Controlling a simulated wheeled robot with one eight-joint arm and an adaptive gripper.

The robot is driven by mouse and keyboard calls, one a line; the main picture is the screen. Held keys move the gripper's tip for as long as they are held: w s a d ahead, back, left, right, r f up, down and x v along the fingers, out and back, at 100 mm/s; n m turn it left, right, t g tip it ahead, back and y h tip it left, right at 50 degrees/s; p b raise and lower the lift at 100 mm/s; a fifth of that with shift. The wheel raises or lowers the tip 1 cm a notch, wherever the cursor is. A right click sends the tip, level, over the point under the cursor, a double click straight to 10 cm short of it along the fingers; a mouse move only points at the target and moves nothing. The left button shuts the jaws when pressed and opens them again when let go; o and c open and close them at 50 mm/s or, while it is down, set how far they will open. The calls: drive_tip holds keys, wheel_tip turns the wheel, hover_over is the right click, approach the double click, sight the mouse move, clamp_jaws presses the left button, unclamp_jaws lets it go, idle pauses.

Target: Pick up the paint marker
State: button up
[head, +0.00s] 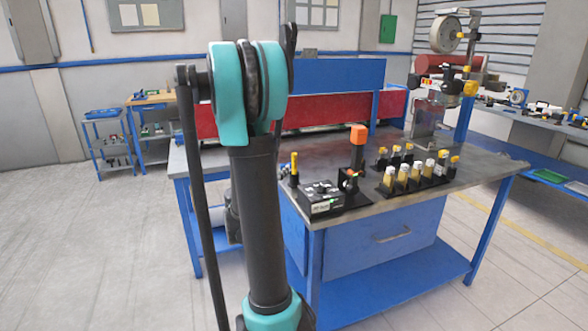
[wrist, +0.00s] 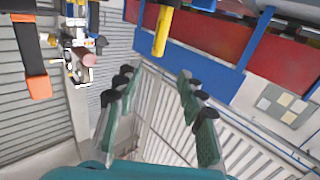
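The paint marker appears to be the slim upright piece with a yellow upper part and dark lower part (head: 294,166), at the left end of the workbench top (head: 440,184) in the head view. In the wrist view, which looks upside down, its yellow body (wrist: 162,31) hangs from the top edge, a little above the gap between my fingers. My gripper (wrist: 157,76) is open, with its two green-padded fingers apart and nothing between them. The marker is beyond the fingertips, and they look clear of it. My gripper is not visible in the head view, where my arm fills the left middle.
A black box (head: 321,200) and a dark stand with an orange top (head: 357,145) are right of the marker. A rack of several yellow-capped bottles (head: 414,178) stands farther right. A test stand (head: 445,80) is at the back.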

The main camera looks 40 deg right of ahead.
hover_over(294, 168)
drive_tip(key=a, duration=0.1)
drive_tip(key=shift+w+r, duration=0.1)
drive_tip(key=shift+w, duration=0.1)
drive_tip(key=x, duration=0.5)
drive_tip(key=shift+d+r, duration=0.1)
drive_tip(key=shift+d, duration=0.25)
drive_tip(key=shift+c, duration=0.3)
clamp_jaws()
